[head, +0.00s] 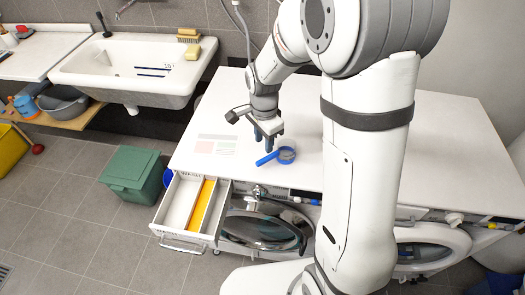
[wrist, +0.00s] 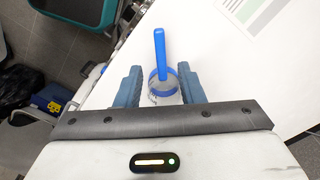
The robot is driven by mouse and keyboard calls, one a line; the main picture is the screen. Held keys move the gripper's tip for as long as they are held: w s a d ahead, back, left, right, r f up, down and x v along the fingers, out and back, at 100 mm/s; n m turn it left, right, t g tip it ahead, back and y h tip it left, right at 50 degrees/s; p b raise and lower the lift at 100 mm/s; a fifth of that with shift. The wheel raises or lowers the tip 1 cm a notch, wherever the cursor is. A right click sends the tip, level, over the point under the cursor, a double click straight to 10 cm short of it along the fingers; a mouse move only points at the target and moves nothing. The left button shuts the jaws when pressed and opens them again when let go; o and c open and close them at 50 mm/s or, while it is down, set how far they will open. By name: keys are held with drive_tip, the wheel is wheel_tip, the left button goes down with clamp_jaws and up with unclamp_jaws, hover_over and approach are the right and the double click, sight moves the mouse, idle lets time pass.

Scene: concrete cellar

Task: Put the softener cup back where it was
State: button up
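Finger contact with the cup is not visible.
An open detergent drawer (head: 168,215) with an orange-yellow strip inside sticks out below the worktop's left front. A washing machine door (head: 262,228) hangs beside it. A green bin (head: 133,172) stands left on the floor. A printed sheet (head: 215,145) lies on the worktop.

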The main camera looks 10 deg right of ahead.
drive_tip(key=s+d+r+n+t, duration=0.1)
drive_tip(key=s+d+r+n, duration=0.1)
drive_tip(key=s+r+n, duration=0.3)
drive_tip(key=s+d+r+n+t, duration=0.1)
drive_tip(key=s+d+r, duration=0.25)
drive_tip(key=r, duration=0.35)
drive_tip(key=s+d+r+n+t, duration=0.1)
drive_tip(key=s+n, duration=0.5)
drive_tip(key=s, duration=0.3)
drive_tip(key=shift+d+r+n, duration=0.25)
drive_tip(key=shift+d+n, duration=0.05)
drive_tip(key=shift+d, duration=0.1)
drive_tip(key=shift+s, duration=0.1)
drive_tip(key=shift+a, duration=0.1)
